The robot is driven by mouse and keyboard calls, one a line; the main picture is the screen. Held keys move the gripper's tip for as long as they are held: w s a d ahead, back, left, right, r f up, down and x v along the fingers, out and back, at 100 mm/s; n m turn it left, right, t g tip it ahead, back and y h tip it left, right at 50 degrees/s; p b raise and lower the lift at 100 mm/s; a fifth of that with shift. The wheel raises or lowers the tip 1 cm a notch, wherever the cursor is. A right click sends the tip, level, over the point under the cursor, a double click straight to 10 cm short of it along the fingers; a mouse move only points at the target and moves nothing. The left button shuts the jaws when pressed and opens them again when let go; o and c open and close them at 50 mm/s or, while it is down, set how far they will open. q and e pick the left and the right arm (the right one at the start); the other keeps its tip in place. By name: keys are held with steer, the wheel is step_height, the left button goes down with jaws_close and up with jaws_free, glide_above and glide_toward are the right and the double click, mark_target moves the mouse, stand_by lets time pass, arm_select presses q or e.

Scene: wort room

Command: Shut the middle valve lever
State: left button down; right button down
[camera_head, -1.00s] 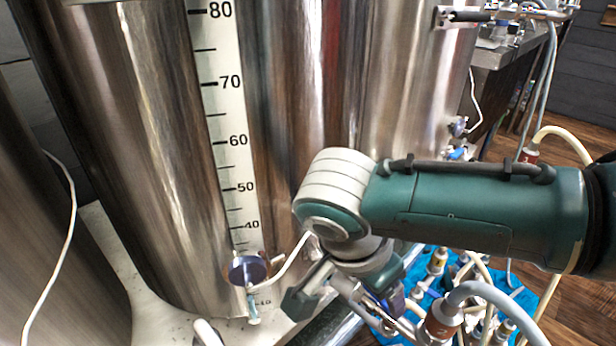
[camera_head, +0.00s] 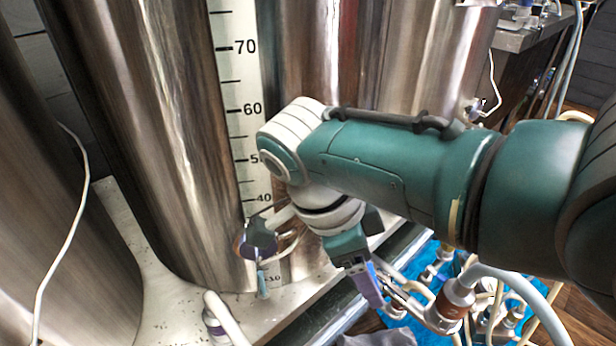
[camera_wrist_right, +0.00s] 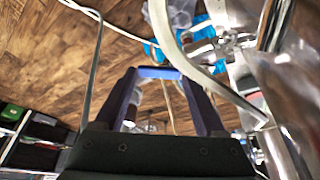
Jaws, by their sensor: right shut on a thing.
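My right arm comes in from the right in the head view and reaches down in front of the steel tank. One purple finger of my right gripper (camera_head: 367,287) shows below the wrist, over metal pipe fittings; the fingertips are hard to make out there. In the right wrist view, my right gripper (camera_wrist_right: 158,76) has its two purple fingers slanting in to a short blue bar (camera_wrist_right: 160,72) across their tips. The gripper is shut on this bar, which looks like a valve lever. I cannot tell which valve it belongs to. My left gripper is out of view.
A steel tank (camera_head: 160,150) with a level scale (camera_head: 245,110) stands close behind the arm. Hoses and fittings (camera_head: 455,300) crowd the right over a blue mat (camera_head: 420,265). A grey hose (camera_wrist_right: 190,72) passes beside the fingers.

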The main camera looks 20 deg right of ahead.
steer(key=shift+r, duration=0.1)
jaws_free()
stand_by(0.3)
steer(key=p+v, duration=0.3)
steer(key=v, duration=0.4)
steer(key=shift+r, duration=0.2)
steer(key=shift+a, duration=0.1)
